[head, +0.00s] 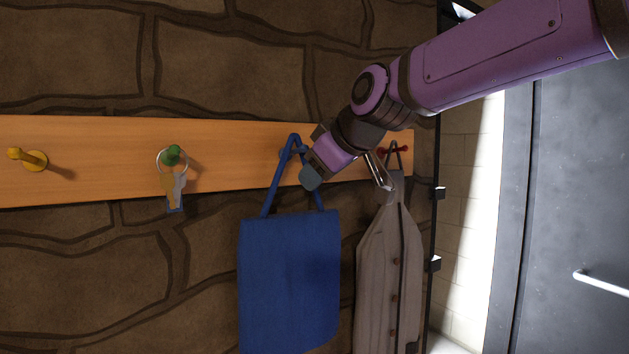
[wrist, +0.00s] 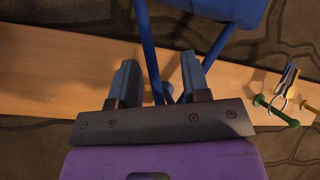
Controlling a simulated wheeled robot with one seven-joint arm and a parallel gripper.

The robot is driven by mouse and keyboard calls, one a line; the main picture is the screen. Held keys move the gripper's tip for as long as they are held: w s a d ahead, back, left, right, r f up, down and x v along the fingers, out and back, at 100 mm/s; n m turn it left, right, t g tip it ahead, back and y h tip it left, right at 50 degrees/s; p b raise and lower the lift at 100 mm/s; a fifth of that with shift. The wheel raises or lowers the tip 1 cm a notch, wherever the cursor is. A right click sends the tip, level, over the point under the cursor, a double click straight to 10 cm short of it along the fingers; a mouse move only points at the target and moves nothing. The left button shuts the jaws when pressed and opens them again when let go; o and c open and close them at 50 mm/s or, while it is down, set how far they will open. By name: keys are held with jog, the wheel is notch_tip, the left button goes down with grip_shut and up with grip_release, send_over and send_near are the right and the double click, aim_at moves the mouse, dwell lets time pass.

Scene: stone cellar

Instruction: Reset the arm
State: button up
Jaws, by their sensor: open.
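My gripper (head: 303,164) is at the blue peg on the wooden board, beside the handle of the blue bag (head: 289,280). In the wrist view my gripper (wrist: 160,80) has its two fingers spread apart. One strap of the bag handle (wrist: 148,50) and the blue peg (wrist: 168,92) show between the fingers. The other strap runs close by the right finger; I cannot tell whether they touch. The bag hangs from the peg by its handle. My gripper partly covers the peg and the handle in the head view.
On the wooden board (head: 90,160) are a yellow peg (head: 28,158), a green peg (head: 172,155) with keys (head: 174,190), and a red peg (head: 394,151). A grey coat (head: 390,270) hangs close right of the bag. A grey door (head: 575,200) stands at the right.

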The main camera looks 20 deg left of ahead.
jog(key=w+v, duration=0.1)
jog(key=v, duration=0.6)
jog(key=s+d+f+m+h, duration=0.2)
jog(key=d+m, duration=0.1)
jog(key=d, duration=0.6)
jog(key=s+d+f+m+h, duration=0.2)
jog(key=d+f, duration=0.1)
jog(key=d, duration=0.5)
jog(key=s+d+f+m+h, duration=0.1)
jog(key=s+d+f+m, duration=0.15)
jog(key=d, duration=0.65)
jog(key=s+d+f+m+g+h, duration=0.1)
jog(key=s+d+f+m+h, duration=0.2)
jog(key=s+d+f+m, duration=0.5)
jog(key=s+d+f, duration=0.4)
jog(key=s+d, duration=0.2)
jog(key=d, duration=0.2)
jog(key=shift+s+f+h, duration=0.15)
jog(key=shift+s+h, duration=0.15)
jog(key=shift+s, duration=0.05)
jog(key=shift+d, duration=0.1)
